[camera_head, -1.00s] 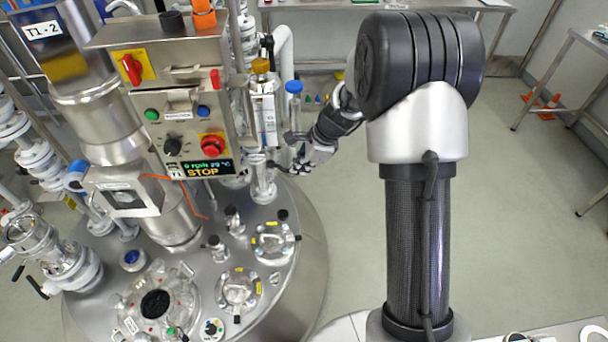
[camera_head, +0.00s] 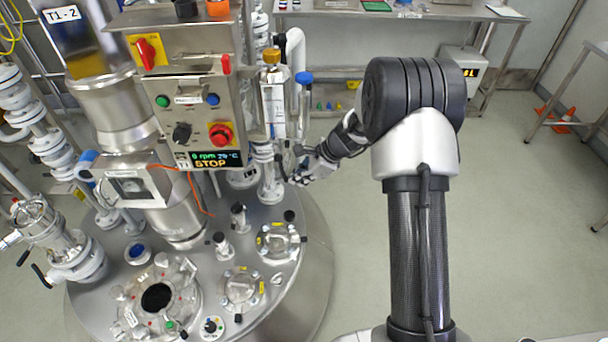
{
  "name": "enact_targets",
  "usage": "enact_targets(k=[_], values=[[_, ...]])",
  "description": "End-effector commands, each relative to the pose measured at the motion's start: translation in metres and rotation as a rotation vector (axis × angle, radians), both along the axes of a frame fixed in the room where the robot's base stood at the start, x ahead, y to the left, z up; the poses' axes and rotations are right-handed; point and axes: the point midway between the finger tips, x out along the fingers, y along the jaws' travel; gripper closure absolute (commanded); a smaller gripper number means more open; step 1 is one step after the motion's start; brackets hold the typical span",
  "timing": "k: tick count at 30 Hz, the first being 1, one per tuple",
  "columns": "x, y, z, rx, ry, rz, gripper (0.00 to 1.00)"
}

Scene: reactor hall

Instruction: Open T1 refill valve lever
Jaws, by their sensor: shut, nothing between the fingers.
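The reactor vessel (camera_head: 316,262) stands at left, its steel lid crowded with fittings. On its right side rises a clear refill tube with an orange-yellow cap (camera_head: 271,56), above a white flanged neck (camera_head: 266,170). My gripper (camera_head: 292,174) is at the right side of this neck, below the tubes. Its fingers look shut and I see nothing held. A small dark part shows by the neck and fingertips; I cannot tell whether it is the valve lever, or whether the fingers touch it.
The T1-2 column (camera_head: 110,105) stands further left. The floor at right is mostly clear.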

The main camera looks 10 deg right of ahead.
Motion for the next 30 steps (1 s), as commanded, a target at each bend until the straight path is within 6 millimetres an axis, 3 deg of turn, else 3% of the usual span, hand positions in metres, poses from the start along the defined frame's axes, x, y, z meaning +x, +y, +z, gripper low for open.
enact_targets(k=[12,30], values=[[0.002,0.014,-0.011,0.0,0.001,0.001,1.0],[0.003,0.016,-0.012,0.0,0.001,0.0,1.0]])
